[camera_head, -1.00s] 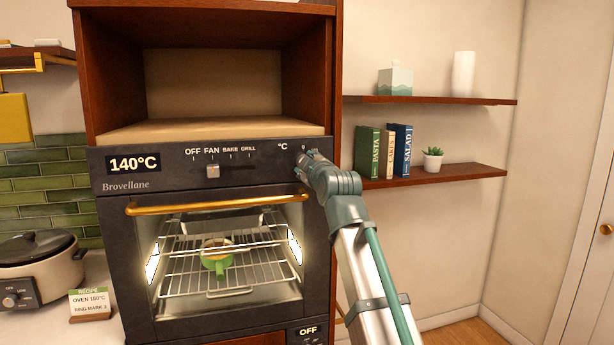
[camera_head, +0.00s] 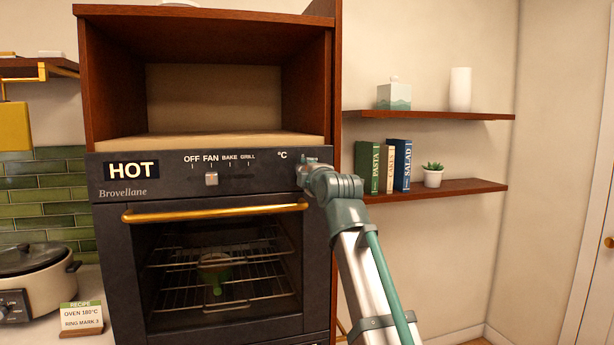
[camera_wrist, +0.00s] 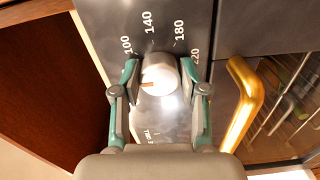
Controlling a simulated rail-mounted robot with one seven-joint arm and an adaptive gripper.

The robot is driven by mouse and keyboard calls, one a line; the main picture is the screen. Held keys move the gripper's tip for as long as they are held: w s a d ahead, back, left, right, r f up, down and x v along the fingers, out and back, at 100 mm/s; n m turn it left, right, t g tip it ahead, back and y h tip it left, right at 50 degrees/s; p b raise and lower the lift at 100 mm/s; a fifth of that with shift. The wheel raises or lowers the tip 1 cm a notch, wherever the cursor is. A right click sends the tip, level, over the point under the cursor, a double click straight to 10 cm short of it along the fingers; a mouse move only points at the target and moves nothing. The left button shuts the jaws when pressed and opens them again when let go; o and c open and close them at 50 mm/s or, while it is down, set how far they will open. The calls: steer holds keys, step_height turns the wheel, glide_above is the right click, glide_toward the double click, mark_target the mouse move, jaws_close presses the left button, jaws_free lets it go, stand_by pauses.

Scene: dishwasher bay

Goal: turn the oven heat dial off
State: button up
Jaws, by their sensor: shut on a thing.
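The oven heat dial (camera_wrist: 158,75) is a pale round knob in the wrist view, with temperature marks 100 to 220 around its far side. A brown mark on the dial points to the lower left, away from those numbers. My gripper (camera_wrist: 160,70) is shut on the dial, one finger on each side. In the head view my gripper (camera_head: 304,173) is at the right end of the control panel and hides the dial. The oven display (camera_head: 131,170) reads HOT, and the oven interior is dark.
The mode slider (camera_head: 211,179) stands under FAN. The gold oven door handle (camera_head: 215,211) runs below the panel, and the door is closed. Wall shelves (camera_head: 430,191) are to the right, and a cooker (camera_head: 35,275) is at left.

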stand_by(0.3)
steer(key=o, duration=1.1)
steer(key=shift+o, duration=0.2)
steer(key=shift+s, duration=0.1)
steer(key=v, duration=1.1)
steer(key=shift+s+d, duration=0.15)
steer(key=shift+s, duration=0.25)
